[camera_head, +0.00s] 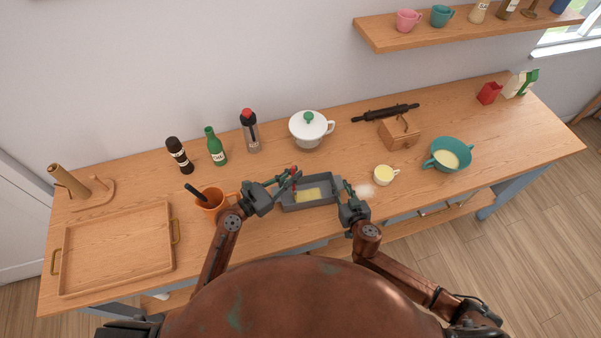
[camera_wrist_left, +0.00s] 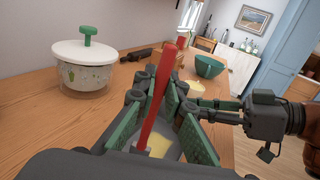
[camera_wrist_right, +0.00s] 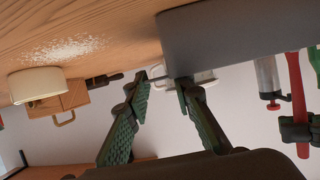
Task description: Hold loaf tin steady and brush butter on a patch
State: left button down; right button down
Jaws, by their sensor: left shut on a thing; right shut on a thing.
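The grey loaf tin (camera_head: 322,204) sits on the wooden counter in front of me, with a pale yellow patch (camera_head: 308,194) on its floor. My left gripper (camera_head: 289,184) is shut on the red-handled brush (camera_wrist_left: 157,98), over the tin's left part. The brush handle points up, slightly tilted; its bristle end is hard to make out, low by the yellow patch. My right gripper (camera_head: 347,191) is shut on the tin's right end; in the right wrist view the tin wall (camera_wrist_right: 225,30) meets its fingertips. A small cream cup (camera_head: 386,177) with yellow content stands right of the tin.
A white flour-like patch (camera_head: 365,191) lies between tin and cup. A teal bowl (camera_head: 447,155), wooden box (camera_head: 399,133), rolling pin (camera_head: 386,113) and white lidded pot (camera_head: 311,130) stand behind. An orange mug (camera_head: 211,204) and wooden tray (camera_head: 117,248) are at left.

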aim_at(292, 168)
pick_arm(q)
jog(key=shift+a+r, duration=0.1)
jog(key=shift+r, duration=3.9)
pick_arm(e)
jog(key=c, duration=1.6)
grip_release()
jog(key=shift+s+d+r, duration=0.1)
jog(key=shift+s+r, duration=0.05)
jog(key=shift+s, duration=0.35)
jog(key=v, duration=1.1)
